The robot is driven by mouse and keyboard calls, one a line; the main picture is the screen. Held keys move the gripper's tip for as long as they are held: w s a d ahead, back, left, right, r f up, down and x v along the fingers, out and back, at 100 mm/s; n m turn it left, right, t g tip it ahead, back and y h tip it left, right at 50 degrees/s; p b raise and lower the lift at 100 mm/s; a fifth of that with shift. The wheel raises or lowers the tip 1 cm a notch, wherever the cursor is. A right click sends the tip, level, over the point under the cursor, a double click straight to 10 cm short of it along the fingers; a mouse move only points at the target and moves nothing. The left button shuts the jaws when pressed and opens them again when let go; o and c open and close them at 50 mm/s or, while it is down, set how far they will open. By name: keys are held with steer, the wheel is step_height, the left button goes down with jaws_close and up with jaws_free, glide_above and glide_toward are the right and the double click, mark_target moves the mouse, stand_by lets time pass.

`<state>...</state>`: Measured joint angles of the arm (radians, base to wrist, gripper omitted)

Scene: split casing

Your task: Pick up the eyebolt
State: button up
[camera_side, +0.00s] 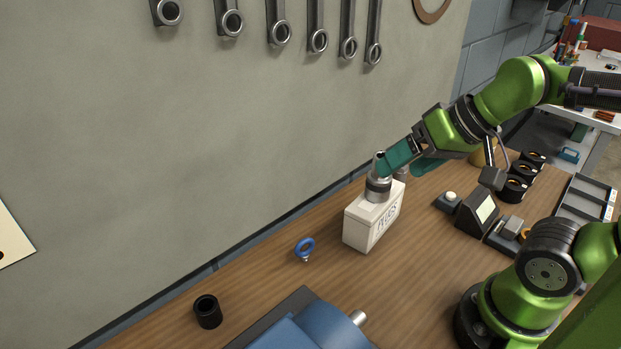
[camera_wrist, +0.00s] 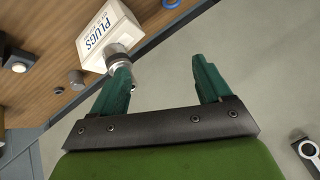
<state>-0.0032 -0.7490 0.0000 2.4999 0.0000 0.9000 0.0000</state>
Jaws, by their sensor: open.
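The eyebolt (camera_side: 305,246) has a blue ring and a short metal shank. It stands on the wooden bench, left of the white box, and is free of my gripper. In the wrist view a blue ring, likely the same eyebolt (camera_wrist: 170,3), shows at the top edge, partly cut off. My gripper (camera_side: 402,162) has teal fingers and is up at the right of the box, beside the metal fitting on its top. The wrist view shows the fingers (camera_wrist: 162,74) spread wide with nothing between them. The left fingertip overlaps the fitting; I cannot tell if they touch.
The white PLUGS box (camera_side: 372,222) carries a metal fitting (camera_side: 378,188). A black cylinder (camera_side: 208,311) stands at left, and a blue casing (camera_side: 312,328) lies at the front. The wall (camera_side: 200,150) with hanging wrenches runs behind. Bare bench surrounds the eyebolt.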

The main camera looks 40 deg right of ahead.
steer(key=w+a+f+n+g+h, duration=0.1)
steer(key=w+a+f+n+g, duration=0.2)
steer(key=w+a+f+g, duration=0.55)
steer(key=m+t+h, duration=0.1)
glide_above(305, 252)
steer(key=f, duration=0.8)
steer(key=shift+s+a+f, duration=0.2)
steer(key=shift+a+f, duration=0.05)
steer(key=shift+f, duration=0.1)
steer(key=shift+w+d+f, duration=0.15)
steer(key=shift+f, duration=1.4)
steer(key=shift+w+d+f, duration=0.1)
steer(key=shift+f, duration=1.45)
steer(key=c, duration=1.2)
steer(key=shift+c, duration=0.2)
steer(key=shift+r, duration=0.15)
